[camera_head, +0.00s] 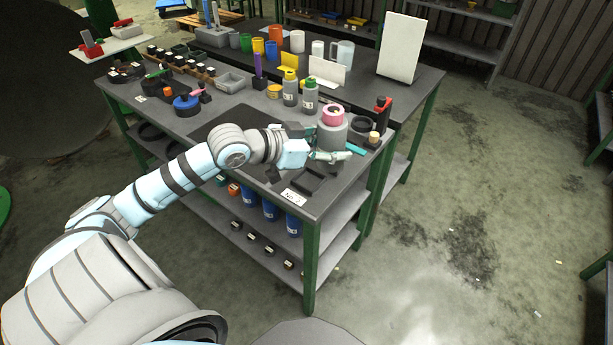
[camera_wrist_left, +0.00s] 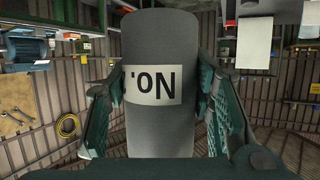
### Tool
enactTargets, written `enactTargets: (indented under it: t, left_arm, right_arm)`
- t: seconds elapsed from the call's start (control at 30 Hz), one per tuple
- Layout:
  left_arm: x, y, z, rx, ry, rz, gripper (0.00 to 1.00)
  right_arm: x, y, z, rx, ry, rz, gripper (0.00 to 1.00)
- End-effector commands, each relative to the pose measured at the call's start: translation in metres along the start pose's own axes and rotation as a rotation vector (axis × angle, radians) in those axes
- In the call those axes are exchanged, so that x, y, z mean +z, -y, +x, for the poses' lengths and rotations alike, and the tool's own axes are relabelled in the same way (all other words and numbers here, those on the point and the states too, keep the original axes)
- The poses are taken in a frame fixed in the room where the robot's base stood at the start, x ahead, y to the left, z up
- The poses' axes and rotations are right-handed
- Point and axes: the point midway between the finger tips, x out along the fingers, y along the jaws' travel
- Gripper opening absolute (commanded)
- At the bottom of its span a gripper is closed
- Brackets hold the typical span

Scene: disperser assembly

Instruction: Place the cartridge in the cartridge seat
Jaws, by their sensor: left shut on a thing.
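My left gripper (camera_head: 326,155) is over the front right part of the workbench and is shut on a grey cylinder, the cartridge (camera_head: 332,133). In the left wrist view the cartridge (camera_wrist_left: 160,130) fills the middle between two dark green fingers, and its white label reads "No." upside down. In the head view a pink ring shows at the cartridge's top; I cannot tell whether it belongs to it. The cartridge's lower end is hidden by the gripper. I cannot clearly identify the cartridge seat. My right gripper is not in view.
A dark low block (camera_head: 312,183) lies near the bench's front corner, beside a white label (camera_head: 293,197). A red and black tool (camera_head: 380,117) stands at the right edge. A dark mat (camera_head: 235,123) lies mid-bench, partly covered by my arm.

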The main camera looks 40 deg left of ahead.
Motion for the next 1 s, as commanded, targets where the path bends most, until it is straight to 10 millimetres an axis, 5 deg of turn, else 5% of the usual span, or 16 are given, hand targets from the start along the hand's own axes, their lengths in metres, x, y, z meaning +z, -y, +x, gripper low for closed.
enactTargets:
  t: [0.2, 0.4, 0.63, 1.0]
  left_arm:
    - [-0.002, 0.086, 0.023, -0.360, -0.007, -0.159, 0.00]
    - [-0.003, 0.130, 0.021, -0.598, -0.003, -0.254, 0.00]
    - [0.017, 0.143, 0.027, -0.684, 0.004, -0.284, 0.00]
    - [0.127, 0.142, 0.072, -0.682, 0.004, -0.281, 0.00]
  right_arm:
    - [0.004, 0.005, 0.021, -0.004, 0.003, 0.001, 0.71]
    - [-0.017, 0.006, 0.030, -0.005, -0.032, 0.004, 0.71]
    - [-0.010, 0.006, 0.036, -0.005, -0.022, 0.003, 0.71]
    - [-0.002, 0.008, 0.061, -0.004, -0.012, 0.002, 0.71]
